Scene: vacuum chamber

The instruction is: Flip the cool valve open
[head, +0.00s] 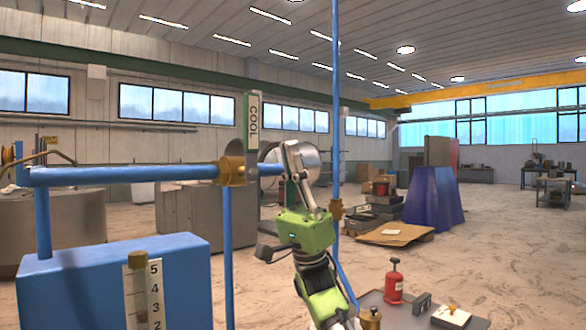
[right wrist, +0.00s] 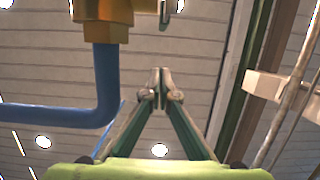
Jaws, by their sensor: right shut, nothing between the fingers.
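The cool valve has a grey-green handle (head: 252,122) with a COOL label, standing upright above its brass body (head: 232,171) on the blue horizontal pipe. In the right wrist view a brass fitting (right wrist: 103,14) with a blue pipe shows at the upper left, probably this valve's body. My right gripper (head: 291,147) is raised just right of the handle in the head view, its fingers pointing up. Its fingertips (right wrist: 161,82) are together with nothing between them. They appear apart from the handle, though the depth gap is hard to tell. My left gripper is out of view.
A vertical blue pipe (head: 336,100) rises just right of my right gripper. A blue tank (head: 115,285) with a numbered gauge (head: 143,295) stands at the lower left.

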